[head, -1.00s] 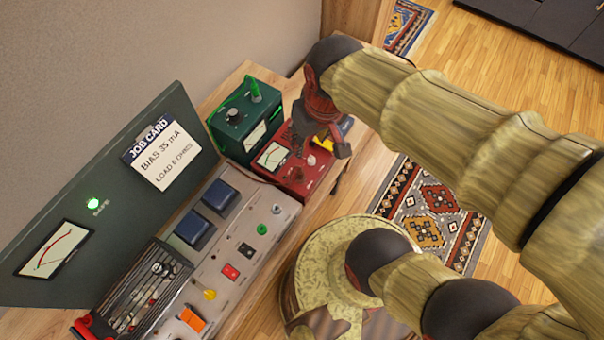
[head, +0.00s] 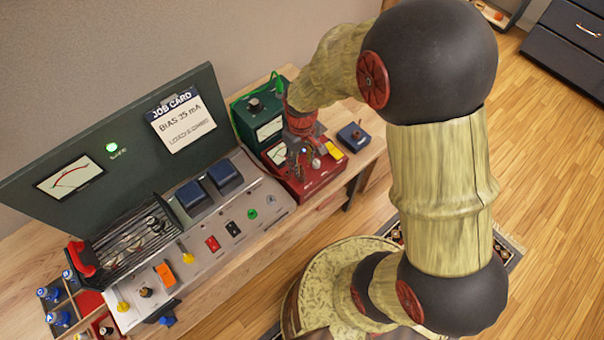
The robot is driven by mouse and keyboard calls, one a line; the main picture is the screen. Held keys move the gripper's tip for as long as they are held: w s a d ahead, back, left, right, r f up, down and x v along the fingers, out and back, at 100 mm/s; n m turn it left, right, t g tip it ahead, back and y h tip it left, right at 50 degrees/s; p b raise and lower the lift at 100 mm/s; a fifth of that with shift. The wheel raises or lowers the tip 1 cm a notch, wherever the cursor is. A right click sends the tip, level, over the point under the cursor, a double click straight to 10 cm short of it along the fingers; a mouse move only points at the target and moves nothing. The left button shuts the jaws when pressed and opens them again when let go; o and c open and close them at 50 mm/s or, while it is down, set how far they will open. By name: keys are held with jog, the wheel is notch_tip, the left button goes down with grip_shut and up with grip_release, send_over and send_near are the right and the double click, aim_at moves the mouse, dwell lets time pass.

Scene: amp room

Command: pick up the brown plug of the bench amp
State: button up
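The bench amp is the long unit with a dark green back panel (head: 120,150) and a grey control deck (head: 225,262). I cannot identify its brown plug with certainty. A small dark brown plug or knob (head: 146,291) stands at the deck's near left end, between a yellow one and an orange switch. My gripper (head: 305,158) points down over the red meter box (head: 318,178), right of the amp. Its fingers look apart, with no clear sign of anything held. The fingertips overlap small parts on the red box, so contact cannot be told.
A green meter box (head: 243,122) with a green cable stands behind the red one. A small navy box (head: 353,137) sits to its right. A divided tray (head: 75,302) with blue-topped parts lies at the far left. Bare wooden bench (head: 215,292) shows along the front edge.

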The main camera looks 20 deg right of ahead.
aim_at(301, 168)
notch_tip(301, 168, down, 5)
jog(key=shift+s+a+f+b, duration=0.15)
jog(key=shift+b, duration=0.5)
grip_shut()
